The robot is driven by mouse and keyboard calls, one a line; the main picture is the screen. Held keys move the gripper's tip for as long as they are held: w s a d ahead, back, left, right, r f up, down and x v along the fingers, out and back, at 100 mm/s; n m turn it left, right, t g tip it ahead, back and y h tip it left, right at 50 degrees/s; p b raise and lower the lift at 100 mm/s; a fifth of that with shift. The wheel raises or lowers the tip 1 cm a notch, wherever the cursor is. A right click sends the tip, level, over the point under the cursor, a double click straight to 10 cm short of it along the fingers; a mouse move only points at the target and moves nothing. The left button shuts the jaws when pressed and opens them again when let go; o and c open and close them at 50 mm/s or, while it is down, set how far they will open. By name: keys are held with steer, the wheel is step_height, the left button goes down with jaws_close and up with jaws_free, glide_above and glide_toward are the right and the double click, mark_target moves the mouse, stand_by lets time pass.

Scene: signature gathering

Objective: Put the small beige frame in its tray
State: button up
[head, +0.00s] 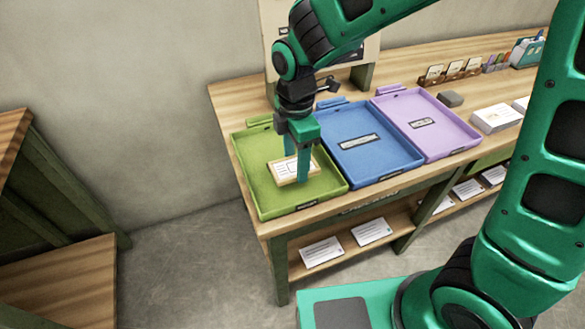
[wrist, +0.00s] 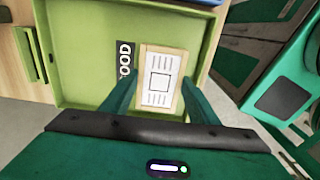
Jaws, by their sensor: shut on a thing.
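The small beige frame (head: 283,170), with a white printed sheet inside it, is at the green tray (head: 252,152) in the head view. In the wrist view the frame (wrist: 158,80) sits between the two fingers of my gripper (wrist: 158,88), which is shut on its sides. My gripper (head: 299,172) points down into the green tray, inside its rim. The frame lies flat or nearly so, low in the tray; I cannot tell whether it touches the floor.
A blue tray (head: 378,160) and a purple tray (head: 450,138) stand to the right on the wooden table (head: 235,95). White paper stacks (head: 492,118) and card holders (head: 453,70) lie farther right. A shelf with papers (head: 321,251) is below.

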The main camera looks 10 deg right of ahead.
mark_target(292, 163)
steer(key=shift+w+a+f, duration=0.25)
steer(key=shift+w+f, duration=0.1)
steer(key=shift+w, duration=0.05)
steer(key=shift+f, duration=2)
steer(key=o, duration=1.1)
steer(key=shift+f, duration=0.1)
steer(key=shift+c, duration=0.2)
step_height(292, 163, up, 12)
steer(key=shift+r, duration=0.1)
